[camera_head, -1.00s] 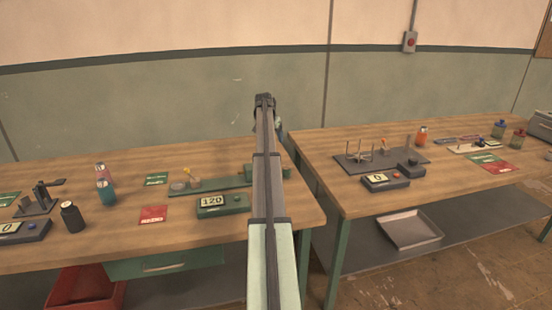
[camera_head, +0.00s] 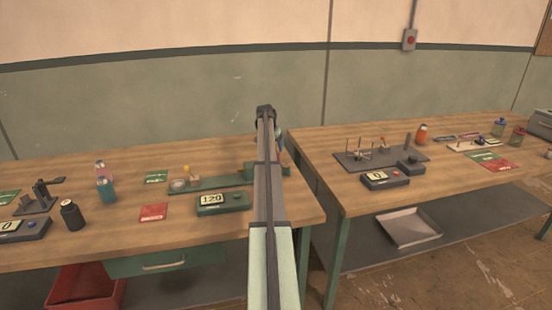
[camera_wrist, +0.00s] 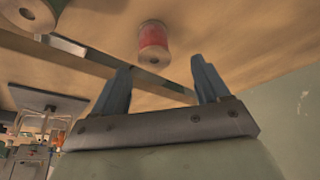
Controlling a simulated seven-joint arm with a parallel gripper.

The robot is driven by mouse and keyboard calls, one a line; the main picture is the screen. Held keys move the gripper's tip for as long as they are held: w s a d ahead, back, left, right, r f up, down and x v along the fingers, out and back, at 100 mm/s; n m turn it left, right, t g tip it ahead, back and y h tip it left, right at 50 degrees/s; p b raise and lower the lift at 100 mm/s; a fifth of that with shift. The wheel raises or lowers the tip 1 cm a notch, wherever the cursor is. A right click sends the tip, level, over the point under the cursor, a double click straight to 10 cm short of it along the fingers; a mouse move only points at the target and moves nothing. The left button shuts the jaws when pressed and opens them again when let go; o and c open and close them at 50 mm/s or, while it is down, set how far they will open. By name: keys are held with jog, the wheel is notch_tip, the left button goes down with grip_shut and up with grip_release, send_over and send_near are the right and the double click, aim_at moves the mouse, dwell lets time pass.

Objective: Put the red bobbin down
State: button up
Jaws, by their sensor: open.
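The red bobbin (camera_wrist: 153,42) shows in the wrist view on the wooden bench top, just beyond my fingertips and apart from them. It has pale ends, with one end and its hole facing the camera. My gripper (camera_wrist: 161,68) is open, with its two blue-grey fingers spread and nothing between them. In the head view my own arm hides most of the gripper and the bobbin cannot be made out clearly.
A green bobbin (camera_wrist: 38,14) is at the wrist view's upper left. In the head view, a green fixture (camera_head: 210,184) and a 120 display box (camera_head: 222,203) stand left of my arm. The right bench (camera_head: 330,190) holds a pegged plate (camera_head: 350,161). A gap separates the benches.

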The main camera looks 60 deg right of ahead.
jog(key=shift+s+x, duration=0.2)
jog(key=shift+x, duration=1.15)
jog(key=shift+s+x, duration=0.2)
jog(key=shift+x, duration=1.1)
jog(key=shift+a, duration=0.1)
jog(key=shift+c, duration=0.3)
jog(key=c, duration=1.2)
